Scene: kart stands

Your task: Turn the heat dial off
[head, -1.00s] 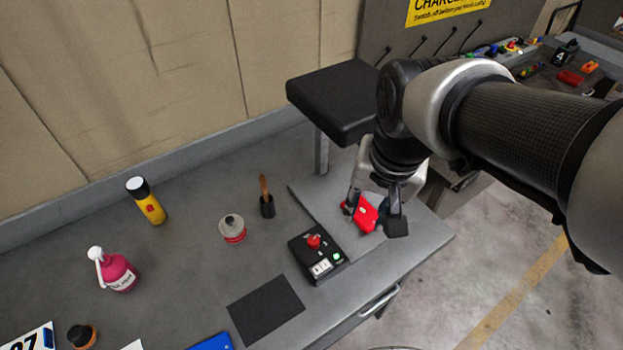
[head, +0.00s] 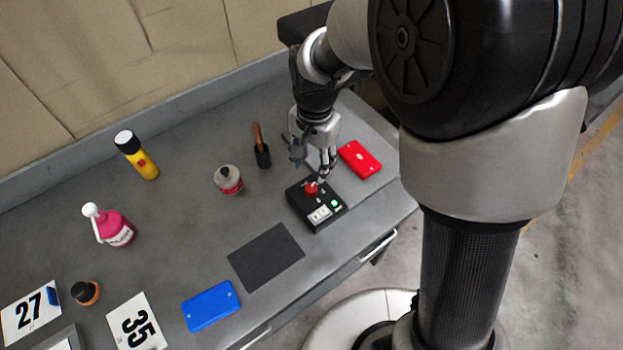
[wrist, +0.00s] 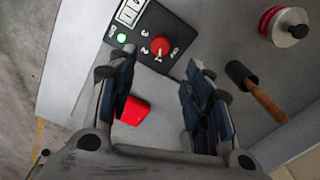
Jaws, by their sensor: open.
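The heat dial is a red knob (head: 311,188) on top of a black control box (head: 330,213) with a white label panel and a lit green light. In the wrist view the red dial (wrist: 159,46) has the marks 1, 2, 3 and one more word around it, and the green light (wrist: 121,38) glows. My gripper (head: 313,166) is over the far edge of the box, close to the dial. In the wrist view my gripper (wrist: 160,78) is open, its fingers either side of the dial's line and apart from it. Nothing is between them.
A red case (head: 359,159) lies right of the box. A dark mat (head: 266,257) and a blue case (head: 211,305) lie nearer the front. The bench between them is clear.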

